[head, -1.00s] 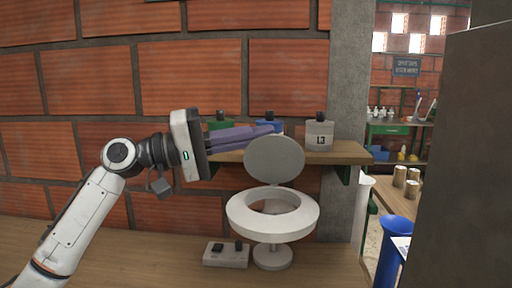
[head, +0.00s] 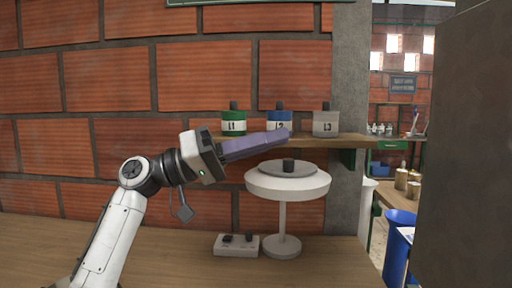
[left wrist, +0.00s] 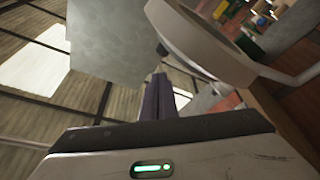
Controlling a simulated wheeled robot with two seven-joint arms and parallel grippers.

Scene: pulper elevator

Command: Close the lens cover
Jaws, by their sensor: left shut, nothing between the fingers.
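The lens cover (head: 275,168) is a grey disc with a dark knob on top. It lies flat over the white lens ring (head: 287,186), which stands on a thin stem with a round base. My left gripper (head: 286,136) has long purple fingers, shut and empty. In the head view its tips appear just above the cover, apart from it. The shut fingers (left wrist: 165,97) also show in the left wrist view, with the white ring (left wrist: 198,35) at upper right. The right gripper is not in view.
A wooden shelf (head: 345,141) behind holds bottles marked L1 (head: 234,124), L2 (head: 279,122) and L3 (head: 325,124). A white switch box (head: 236,245) sits beside the lamp base on the wooden table (head: 190,262). A dark panel (head: 465,160) blocks the right side.

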